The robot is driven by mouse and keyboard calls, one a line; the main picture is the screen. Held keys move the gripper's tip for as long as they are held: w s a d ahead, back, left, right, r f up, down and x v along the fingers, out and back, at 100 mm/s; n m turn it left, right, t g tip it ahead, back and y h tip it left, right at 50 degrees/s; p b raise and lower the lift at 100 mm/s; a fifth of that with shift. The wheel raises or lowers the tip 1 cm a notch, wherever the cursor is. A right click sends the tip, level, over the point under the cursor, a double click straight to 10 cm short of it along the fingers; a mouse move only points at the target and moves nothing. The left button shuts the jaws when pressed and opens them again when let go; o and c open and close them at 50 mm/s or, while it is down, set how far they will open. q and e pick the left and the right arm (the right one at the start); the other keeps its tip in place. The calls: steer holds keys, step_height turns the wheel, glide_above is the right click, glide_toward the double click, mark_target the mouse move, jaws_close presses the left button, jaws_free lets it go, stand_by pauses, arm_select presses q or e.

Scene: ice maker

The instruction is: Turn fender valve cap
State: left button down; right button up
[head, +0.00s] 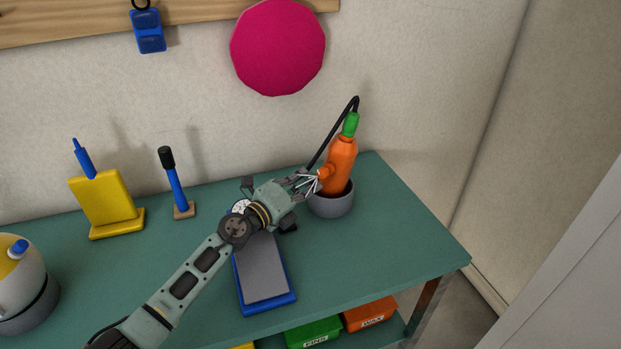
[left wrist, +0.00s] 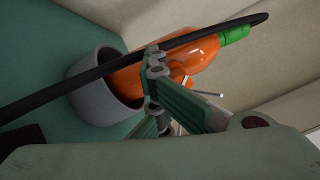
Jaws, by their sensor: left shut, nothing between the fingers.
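The orange fender (head: 341,163) stands upright in a grey round pot (head: 333,206) at the table's back right, with a green top (head: 351,124) and a black hose or cord rising beside it. A small orange stub, perhaps the valve cap (head: 326,171), sticks out of its left side. My left gripper (head: 315,181) is shut and empty, its fingertips right at this stub; I cannot tell whether they touch it. In the left wrist view the fender (left wrist: 195,55) lies behind the fingers (left wrist: 165,95), which hide part of it. My right gripper is not in view.
A blue tray with a grey pad (head: 262,275) lies under my left forearm. A yellow block stand (head: 105,204), a blue-handled tool (head: 177,190) and a white round device (head: 22,285) stand to the left. The green tabletop (head: 385,235) is clear at right.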

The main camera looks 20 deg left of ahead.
arm_select(q)
steer(key=shift+s+r, duration=0.1)
steer(key=shift+r, duration=0.05)
steer(key=m, duration=0.3)
steer(key=shift+b, duration=0.35)
steer(key=c, duration=2.5)
jaws_free()
steer(key=o, duration=0.8)
